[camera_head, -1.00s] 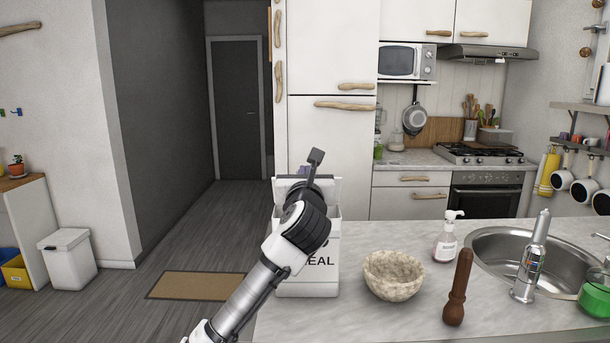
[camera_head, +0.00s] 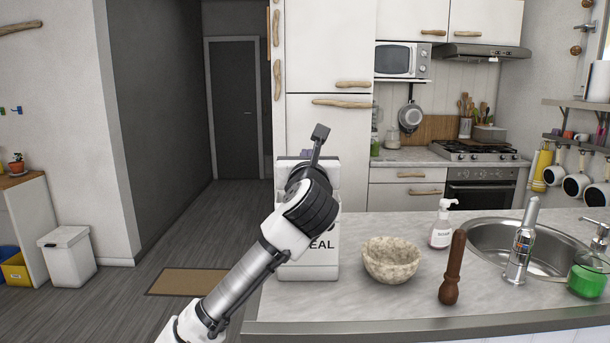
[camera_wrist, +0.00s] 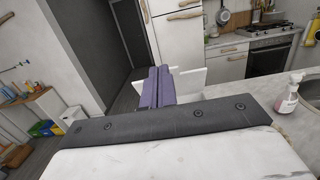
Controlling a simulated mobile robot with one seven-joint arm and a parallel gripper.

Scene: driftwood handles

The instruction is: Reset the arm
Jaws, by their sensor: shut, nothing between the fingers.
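My arm reaches up from the bottom of the head view, with its wrist bent in front of a white container. My gripper (camera_wrist: 158,88) shows in the wrist view as two purple fingers side by side, closed together with nothing between them. In the head view the fingers are mostly hidden behind my wrist. The white container (camera_head: 325,262), with the letters "EAL" showing, stands on the counter behind my arm. I cannot tell from the head view how far my gripper is from it.
Open floor with a brown mat (camera_head: 190,282) lies left. A white bin (camera_head: 67,258) stands at the far left.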

